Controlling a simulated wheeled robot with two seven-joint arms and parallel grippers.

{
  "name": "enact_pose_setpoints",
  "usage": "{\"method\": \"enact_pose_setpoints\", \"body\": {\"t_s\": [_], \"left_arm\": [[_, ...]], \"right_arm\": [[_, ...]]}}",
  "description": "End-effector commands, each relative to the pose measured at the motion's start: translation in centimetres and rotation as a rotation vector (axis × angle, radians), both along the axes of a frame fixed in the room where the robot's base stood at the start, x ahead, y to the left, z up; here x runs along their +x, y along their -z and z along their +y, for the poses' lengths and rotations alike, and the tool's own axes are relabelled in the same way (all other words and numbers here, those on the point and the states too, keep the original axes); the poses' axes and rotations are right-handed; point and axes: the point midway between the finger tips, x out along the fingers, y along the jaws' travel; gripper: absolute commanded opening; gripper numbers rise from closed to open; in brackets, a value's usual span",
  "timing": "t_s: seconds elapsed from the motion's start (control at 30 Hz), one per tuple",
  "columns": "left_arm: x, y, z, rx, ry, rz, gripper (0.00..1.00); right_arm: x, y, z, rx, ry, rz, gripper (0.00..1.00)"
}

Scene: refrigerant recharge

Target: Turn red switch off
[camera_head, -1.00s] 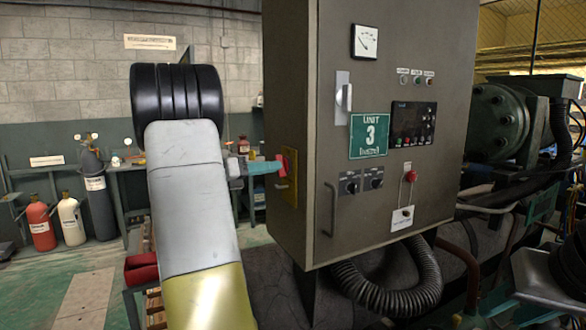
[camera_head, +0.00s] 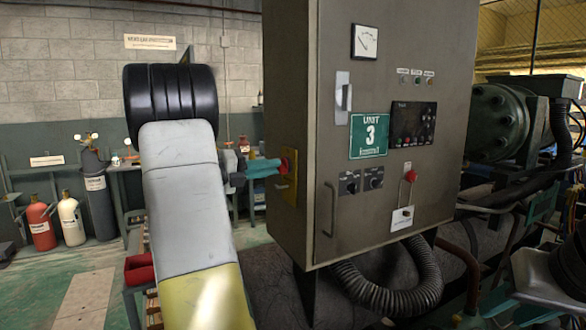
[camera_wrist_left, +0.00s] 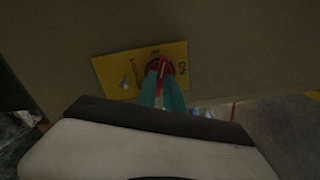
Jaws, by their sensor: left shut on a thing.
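The red switch (camera_head: 284,166) sits on a yellow plate (camera_head: 289,190) on the left side of the grey control cabinet (camera_head: 390,60). In the left wrist view the red switch (camera_wrist_left: 159,66) is round, on a yellow plate (camera_wrist_left: 115,70) with "ON" lettering at its right. My left gripper (camera_head: 277,167) reaches in from the left with teal fingers. In the left wrist view the fingers (camera_wrist_left: 162,80) are shut on the switch's handle. The fingers hide part of the switch. My right gripper is not visible; a dark arm part shows at the lower right.
The cabinet front carries a gauge (camera_head: 365,41), a green "UNIT 3" sign (camera_head: 369,135), knobs and a door handle (camera_head: 330,209). A corrugated hose (camera_head: 400,290) hangs below. Gas cylinders (camera_head: 72,220) stand at the far left. Machinery (camera_head: 495,122) fills the right.

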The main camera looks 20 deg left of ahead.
Motion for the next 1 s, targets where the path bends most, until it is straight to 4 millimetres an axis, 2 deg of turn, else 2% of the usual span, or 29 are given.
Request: {"method": "enact_pose_setpoints", "body": {"t_s": [0.3, 0.57, 0.6, 0.67, 1.0], "left_arm": [[-0.04, -0.03, 0.14, -0.017, -0.003, 0.014, 0.0], [-0.03, -0.02, 0.12, -0.245, -0.003, 0.209, 0.0], [-0.02, -0.02, 0.12, -0.237, -0.003, 0.202, 0.2], [-0.01, -0.03, 0.09, -0.236, -0.002, 0.202, 0.3], [-0.15, -0.01, 0.18, -0.234, -0.001, 0.2, 0.3]], "right_arm": [[0.0, 0.0, 0.0, 0.0, 0.0, 0.0, 0.36], [0.0, 0.0, 0.0, 0.0, 0.0, 0.0, 0.36], [0.0, 0.0, 0.0, 0.0, 0.0, 0.0, 0.36], [0.0, 0.0, 0.0, 0.0, 0.0, 0.0, 0.36], [0.0, 0.0, 0.0, 0.0, 0.0, 0.0, 0.36]]}}
